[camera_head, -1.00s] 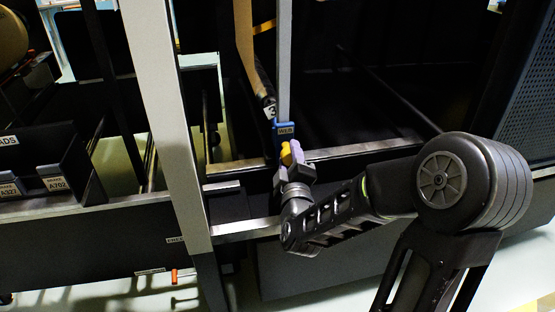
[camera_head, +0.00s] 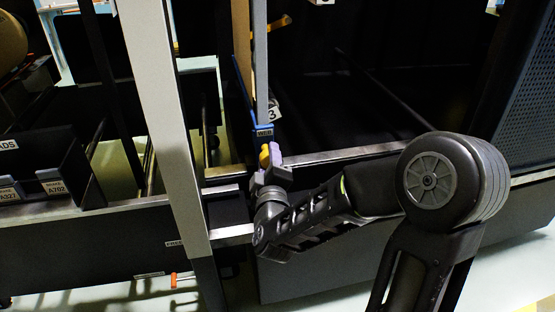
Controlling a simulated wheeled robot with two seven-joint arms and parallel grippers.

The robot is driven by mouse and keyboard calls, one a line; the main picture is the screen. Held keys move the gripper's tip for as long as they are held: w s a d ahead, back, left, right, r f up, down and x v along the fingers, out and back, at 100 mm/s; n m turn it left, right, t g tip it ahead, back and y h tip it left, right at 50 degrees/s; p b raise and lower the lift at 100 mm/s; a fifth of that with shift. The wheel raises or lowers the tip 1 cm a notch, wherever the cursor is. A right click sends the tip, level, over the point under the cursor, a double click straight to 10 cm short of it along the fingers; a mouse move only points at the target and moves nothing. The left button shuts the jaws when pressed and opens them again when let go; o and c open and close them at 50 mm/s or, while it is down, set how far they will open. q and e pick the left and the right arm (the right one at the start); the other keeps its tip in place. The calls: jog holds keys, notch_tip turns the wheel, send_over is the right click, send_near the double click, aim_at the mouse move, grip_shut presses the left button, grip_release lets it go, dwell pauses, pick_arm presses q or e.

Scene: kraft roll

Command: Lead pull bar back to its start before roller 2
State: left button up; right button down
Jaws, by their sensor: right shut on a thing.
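The pull bar (camera_head: 264,132) shows as a blue bar with a "WEB" label at its near end. It runs back into the machine, partly behind a light grey upright strip. My right gripper (camera_head: 270,158) is shut at the bar's near end, around a yellow grip piece (camera_head: 264,155). A roller end with a "3" tag (camera_head: 272,113) sits just behind and to the right of the bar's end. A brown kraft web (camera_head: 241,40) hangs to the left of the grey strip. Roller 2's tag cannot be made out. My left gripper is not in view.
A thick grey post (camera_head: 165,120) stands left of the bar. A metal side rail (camera_head: 335,157) runs below it to the right. A dark perforated panel (camera_head: 528,90) closes the right side.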

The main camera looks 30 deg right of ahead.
aim_at(259, 130)
jog(key=shift+w+a+r, duration=0.1)
jog(key=shift+r, duration=0.1)
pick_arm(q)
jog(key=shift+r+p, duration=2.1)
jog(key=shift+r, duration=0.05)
pick_arm(e)
jog(key=shift+w+a+r, duration=0.1)
jog(key=shift+a+r, duration=0.2)
jog(key=shift+r, duration=0.55)
jog(key=shift+w+a+r, duration=0.1)
jog(key=shift+a+r, duration=0.2)
jog(key=shift+r, duration=0.6)
jog(key=shift+w+a+r, duration=0.1)
jog(key=shift+a+r, duration=0.2)
jog(key=shift+r, duration=0.55)
